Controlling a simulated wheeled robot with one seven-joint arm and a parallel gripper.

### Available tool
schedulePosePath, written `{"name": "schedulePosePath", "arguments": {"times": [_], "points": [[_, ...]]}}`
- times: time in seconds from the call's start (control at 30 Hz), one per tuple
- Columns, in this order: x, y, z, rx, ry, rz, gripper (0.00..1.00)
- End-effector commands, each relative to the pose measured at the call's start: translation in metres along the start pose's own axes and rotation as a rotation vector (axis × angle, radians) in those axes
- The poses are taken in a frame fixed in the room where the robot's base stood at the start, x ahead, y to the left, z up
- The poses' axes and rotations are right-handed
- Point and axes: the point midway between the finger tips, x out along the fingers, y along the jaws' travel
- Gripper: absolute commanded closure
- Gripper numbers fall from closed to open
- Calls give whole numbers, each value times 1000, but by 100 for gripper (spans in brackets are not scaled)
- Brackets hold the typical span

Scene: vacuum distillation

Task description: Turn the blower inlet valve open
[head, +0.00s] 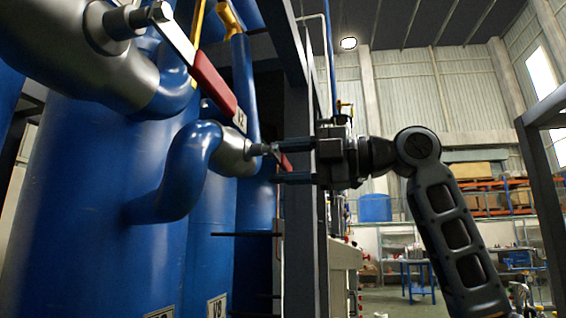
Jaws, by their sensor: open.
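Two lever valves with red handles show in the head view. The nearer valve has a grey body (105,60) at top left, and its long red-handled lever (213,84) slants down to the right. The farther valve has a grey body (232,152) on a blue bent pipe, and its short-looking red lever (285,161) slants down to the right. I cannot tell from any label which one is the blower inlet valve. My gripper (281,161) is open, pointing left, with its two dark fingers above and below the farther red lever. Whether they touch it is unclear.
Large blue tanks (85,200) fill the left side, close to the valves. A dark upright frame post (300,245) stands just below my gripper. A blue workbench (415,268) and orange shelving (490,200) are far back at right, with open floor before them.

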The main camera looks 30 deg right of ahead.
Motion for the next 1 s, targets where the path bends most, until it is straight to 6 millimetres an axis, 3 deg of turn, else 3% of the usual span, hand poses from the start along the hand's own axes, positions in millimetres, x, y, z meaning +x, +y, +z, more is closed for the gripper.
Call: {"name": "schedulePosePath", "arguments": {"times": [0.43,1.0], "points": [[-65,0,0,-1,-1,1,51],[-72,0,0,-1,0,0,51]]}}
